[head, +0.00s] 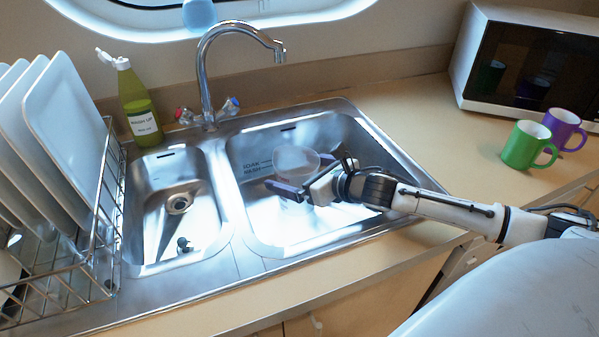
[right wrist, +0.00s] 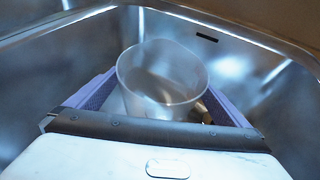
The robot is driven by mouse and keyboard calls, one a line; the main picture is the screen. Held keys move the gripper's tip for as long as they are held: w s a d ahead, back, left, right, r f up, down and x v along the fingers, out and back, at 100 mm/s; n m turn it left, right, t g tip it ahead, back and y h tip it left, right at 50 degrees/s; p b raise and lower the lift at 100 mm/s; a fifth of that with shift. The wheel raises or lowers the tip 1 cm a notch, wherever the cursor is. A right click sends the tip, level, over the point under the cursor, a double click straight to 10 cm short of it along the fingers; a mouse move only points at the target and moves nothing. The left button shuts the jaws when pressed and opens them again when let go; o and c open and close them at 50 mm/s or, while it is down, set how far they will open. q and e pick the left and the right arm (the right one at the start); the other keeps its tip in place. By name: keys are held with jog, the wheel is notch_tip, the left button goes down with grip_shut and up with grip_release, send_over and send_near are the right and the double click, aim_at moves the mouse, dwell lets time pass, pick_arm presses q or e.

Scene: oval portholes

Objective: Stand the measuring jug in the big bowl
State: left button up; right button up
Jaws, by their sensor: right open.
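The measuring jug (head: 297,162), a clear, frosted cup, is inside the big bowl (head: 262,222), the larger right-hand sink basin. It looks upright, or nearly so; I cannot tell for sure whether its base rests on the floor of the bowl. My right gripper (head: 312,174) reaches in from the right, low in the bowl. Its jaws are open, with a purple-padded finger on each side of the jug. In the right wrist view the jug (right wrist: 160,80) stands between the spread fingers, its open rim facing up. My left gripper is out of view.
The small bowl (head: 155,215) holds a dark plug (head: 184,244). The tap (head: 205,80) arches behind the sink. A green soap bottle (head: 138,105) and a plate rack (head: 105,240) stand left. Green (head: 522,147) and purple (head: 562,125) mugs stand right, by a microwave (head: 520,65).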

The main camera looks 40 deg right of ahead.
aim_at(313, 175)
jog(key=shift+v, duration=3.8)
